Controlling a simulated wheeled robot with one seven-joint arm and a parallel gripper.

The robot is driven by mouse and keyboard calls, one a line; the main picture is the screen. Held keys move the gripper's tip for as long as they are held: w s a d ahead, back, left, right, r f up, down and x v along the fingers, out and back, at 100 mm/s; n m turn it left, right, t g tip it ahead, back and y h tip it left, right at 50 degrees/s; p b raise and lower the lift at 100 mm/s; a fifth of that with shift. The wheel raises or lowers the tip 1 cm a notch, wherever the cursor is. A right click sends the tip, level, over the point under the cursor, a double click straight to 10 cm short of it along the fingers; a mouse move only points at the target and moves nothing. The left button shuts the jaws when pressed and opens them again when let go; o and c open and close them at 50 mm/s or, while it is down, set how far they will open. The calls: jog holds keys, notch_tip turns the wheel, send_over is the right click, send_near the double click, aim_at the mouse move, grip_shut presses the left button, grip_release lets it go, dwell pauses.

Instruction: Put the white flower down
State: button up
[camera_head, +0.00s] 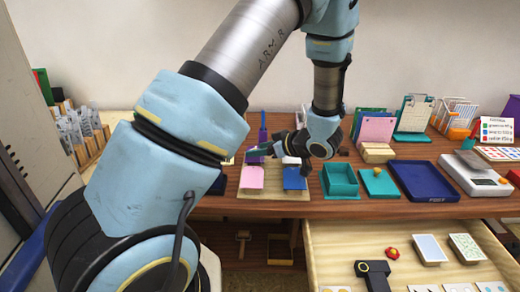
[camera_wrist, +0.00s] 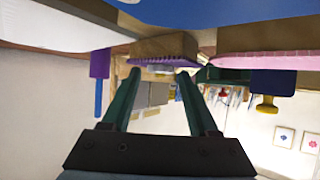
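My gripper (camera_head: 268,152) hangs low over the wooden board with the pink pad (camera_head: 252,178) and the blue pad (camera_head: 295,179), its fingers pointing left. In the wrist view, which looks upside down, its two green fingers (camera_wrist: 158,75) stand apart. A ribbed purple thing on a wooden block (camera_wrist: 160,48) lies just beyond the fingertips, with a small pale shape (camera_wrist: 166,69) at its edge. I see no clear grip on it. I cannot make out a white flower for certain; the arm hides part of the board.
A purple upright thing (camera_head: 262,130) stands behind the gripper. A teal box (camera_head: 340,180), a teal pad (camera_head: 378,182) and a dark blue tray (camera_head: 422,180) lie to the right.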

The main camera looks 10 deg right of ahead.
jog(key=shift+o, duration=0.2)
jog(key=shift+r, duration=0.2)
jog(key=v, duration=1.2)
jog(key=shift+f, duration=0.1)
jog(key=w+a+r+m+h, duration=0.3)
jog(key=w+a+m+h, duration=0.2)
jog(key=w+h, duration=0.45)
jog(key=s+a+f+m+g+y, duration=0.1)
jog(key=s+a+m+g, duration=0.3)
jog(key=s+a, duration=1.1)
jog(key=a+f+g, duration=0.1)
jog(key=a+g, duration=0.2)
jog(key=shift+g+y, duration=0.35)
jog(key=shift+g, duration=0.05)
jog(key=shift+s, duration=0.1)
